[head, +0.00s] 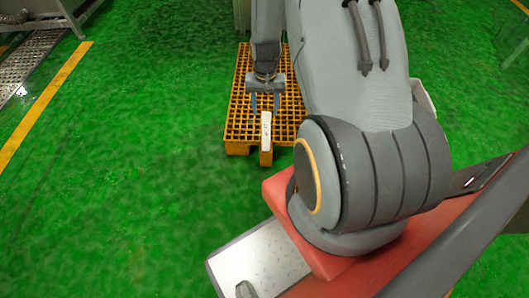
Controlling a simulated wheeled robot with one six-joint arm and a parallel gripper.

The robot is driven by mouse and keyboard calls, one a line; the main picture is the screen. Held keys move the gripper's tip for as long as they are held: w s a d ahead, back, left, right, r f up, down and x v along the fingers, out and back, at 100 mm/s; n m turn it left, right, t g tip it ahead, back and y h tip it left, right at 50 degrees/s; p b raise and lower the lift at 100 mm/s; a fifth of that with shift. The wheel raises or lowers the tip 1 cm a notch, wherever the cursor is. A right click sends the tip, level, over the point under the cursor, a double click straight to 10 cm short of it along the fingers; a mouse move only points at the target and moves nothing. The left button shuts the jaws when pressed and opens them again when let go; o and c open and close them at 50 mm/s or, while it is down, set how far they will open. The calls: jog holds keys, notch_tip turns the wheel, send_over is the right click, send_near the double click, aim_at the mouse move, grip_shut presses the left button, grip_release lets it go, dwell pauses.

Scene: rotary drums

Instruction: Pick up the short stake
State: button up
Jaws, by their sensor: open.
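A short, pale whitish block, which looks like the short stake (266,126), is at the near edge of a yellow grid pallet (238,124). Whether it lies flat or stands up is hard to tell from this angle. My gripper (265,104) points down over the pallet, its two fingers apart with nothing between them. In the picture it is just above the stake's upper end, with the fingers to either side of its line. Its height over the stake cannot be judged, and I see no contact.
The pallet lies on an open green floor (130,190). A yellow line (45,105) and metal equipment (40,30) are at the left. A grey-green upright structure (242,15) stands behind the pallet. My arm hides the pallet's right side.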

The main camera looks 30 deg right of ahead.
aim_at(266, 122)
jog(key=f+b, duration=0.2)
jog(key=f, duration=0.6)
jog(key=shift+d+f, duration=0.15)
jog(key=shift+d, duration=0.05)
jog(key=shift+c, duration=0.4)
grip_shut()
